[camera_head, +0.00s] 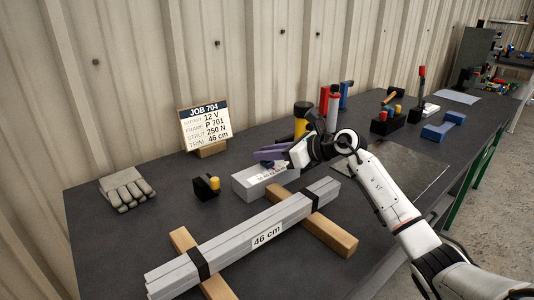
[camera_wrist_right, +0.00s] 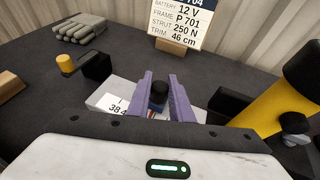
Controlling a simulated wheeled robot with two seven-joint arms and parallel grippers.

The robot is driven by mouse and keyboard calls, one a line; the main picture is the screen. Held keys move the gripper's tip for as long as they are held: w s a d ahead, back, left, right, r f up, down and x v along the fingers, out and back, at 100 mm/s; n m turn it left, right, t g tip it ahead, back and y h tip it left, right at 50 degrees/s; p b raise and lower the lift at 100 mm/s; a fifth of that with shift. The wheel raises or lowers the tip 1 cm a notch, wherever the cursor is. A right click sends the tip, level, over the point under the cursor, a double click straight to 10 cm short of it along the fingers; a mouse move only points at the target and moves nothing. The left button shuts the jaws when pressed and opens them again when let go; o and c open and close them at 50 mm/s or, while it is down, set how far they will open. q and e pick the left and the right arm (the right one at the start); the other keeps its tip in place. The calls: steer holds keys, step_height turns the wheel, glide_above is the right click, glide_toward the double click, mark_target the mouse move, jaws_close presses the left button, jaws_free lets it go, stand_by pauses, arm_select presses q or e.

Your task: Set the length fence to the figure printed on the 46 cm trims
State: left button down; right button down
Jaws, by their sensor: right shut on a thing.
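The grey trims (camera_head: 222,259) lie bundled across two wooden bars, with black bands and a white label reading 46 cm (camera_head: 267,235). Behind them is a light grey block (camera_head: 248,186) with a marked top, which seems to be the length fence. In the right wrist view its white label (camera_wrist_right: 116,106) starts with about 38.4; the rest is hidden. My right gripper (camera_head: 268,156) is over the block. My left gripper is not in view.
The job card (camera_head: 205,127) reads TRIM 46 cm. A small black block with a yellow knob (camera_head: 214,183) stands left of the fence, with grey gloves (camera_head: 127,188) farther left. A yellow and black tool (camera_wrist_right: 268,105) stands close on the right. Wooden bars (camera_head: 328,235) support the trims.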

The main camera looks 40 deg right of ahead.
steer(key=shift+d+f+b, duration=0.15)
steer(key=shift+d+b, duration=0.6)
steer(key=shift+d, duration=0.3)
steer(key=shift+w+d, duration=0.1)
steer(key=shift+d, duration=0.15)
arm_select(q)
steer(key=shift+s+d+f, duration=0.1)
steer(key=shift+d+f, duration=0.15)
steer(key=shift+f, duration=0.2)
arm_select(e)
steer(key=c, duration=1.6)
jaws_free()
arm_select(q)
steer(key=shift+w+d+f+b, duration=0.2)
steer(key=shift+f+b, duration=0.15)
steer(key=shift+b, duration=0.35)
arm_select(e)
steer(key=v, duration=1)
steer(key=shift+d+r, duration=0.1)
steer(key=shift+r, duration=0.1)
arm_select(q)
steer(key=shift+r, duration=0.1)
